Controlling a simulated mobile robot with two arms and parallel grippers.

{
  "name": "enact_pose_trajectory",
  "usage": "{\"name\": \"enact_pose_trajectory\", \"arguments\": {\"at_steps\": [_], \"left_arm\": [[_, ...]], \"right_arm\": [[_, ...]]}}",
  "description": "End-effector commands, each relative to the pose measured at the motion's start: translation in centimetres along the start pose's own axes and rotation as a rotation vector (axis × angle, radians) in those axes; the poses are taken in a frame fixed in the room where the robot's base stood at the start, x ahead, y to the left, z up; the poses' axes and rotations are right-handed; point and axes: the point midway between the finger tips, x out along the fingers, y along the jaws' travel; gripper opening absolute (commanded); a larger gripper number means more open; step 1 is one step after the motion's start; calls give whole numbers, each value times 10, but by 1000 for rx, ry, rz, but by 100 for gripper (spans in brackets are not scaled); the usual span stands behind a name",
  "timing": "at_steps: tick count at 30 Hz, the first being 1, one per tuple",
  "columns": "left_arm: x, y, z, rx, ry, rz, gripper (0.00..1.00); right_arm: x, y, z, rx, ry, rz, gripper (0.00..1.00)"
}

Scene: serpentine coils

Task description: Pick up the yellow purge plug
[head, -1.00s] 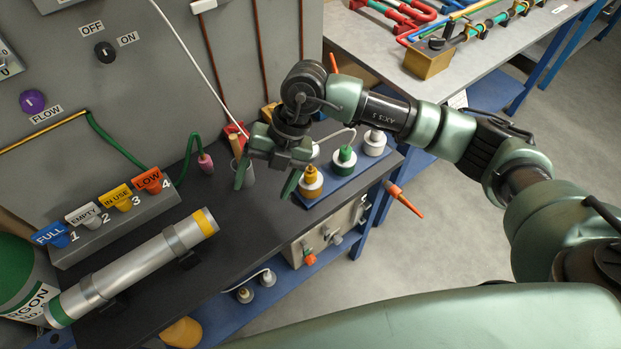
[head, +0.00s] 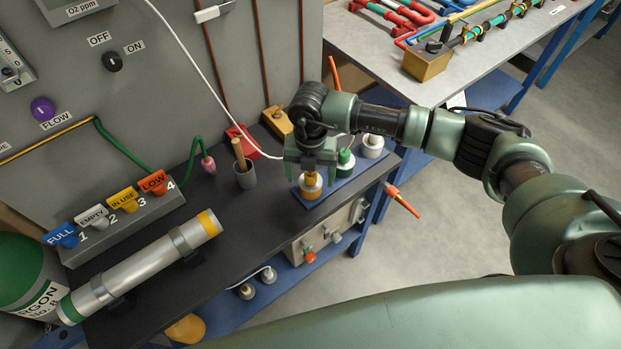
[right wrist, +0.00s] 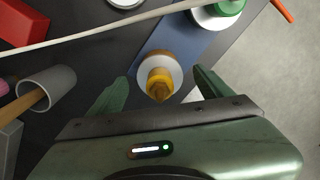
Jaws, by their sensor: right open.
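In the right wrist view the plug (right wrist: 159,81) shows from above, between and just beyond the open fingers. My right gripper (head: 311,172) is open and points down over it; in the wrist view (right wrist: 158,92) its green fingers lie left and right of the plug, with gaps. It does not hold the plug. My left gripper is not in view.
A green plug (head: 345,160) and a white plug (head: 372,146) stand further along the strip. A grey cup (head: 245,177) with a wooden handle is to the left. A white cable (right wrist: 90,38) crosses near the plugs. A silver tube (head: 150,262) lies in front.

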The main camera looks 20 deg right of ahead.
Motion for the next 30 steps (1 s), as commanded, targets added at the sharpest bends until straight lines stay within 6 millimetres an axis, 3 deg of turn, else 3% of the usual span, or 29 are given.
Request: {"name": "enact_pose_trajectory", "arguments": {"at_steps": [4,12,23,30], "left_arm": [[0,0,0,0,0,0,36],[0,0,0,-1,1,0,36],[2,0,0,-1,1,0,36],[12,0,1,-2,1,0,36]], "right_arm": [[0,0,0,0,0,0,80],[0,0,0,0,1,1,5],[-6,1,0,0,-1,4,4],[-36,1,1,-1,-4,6,4]]}}
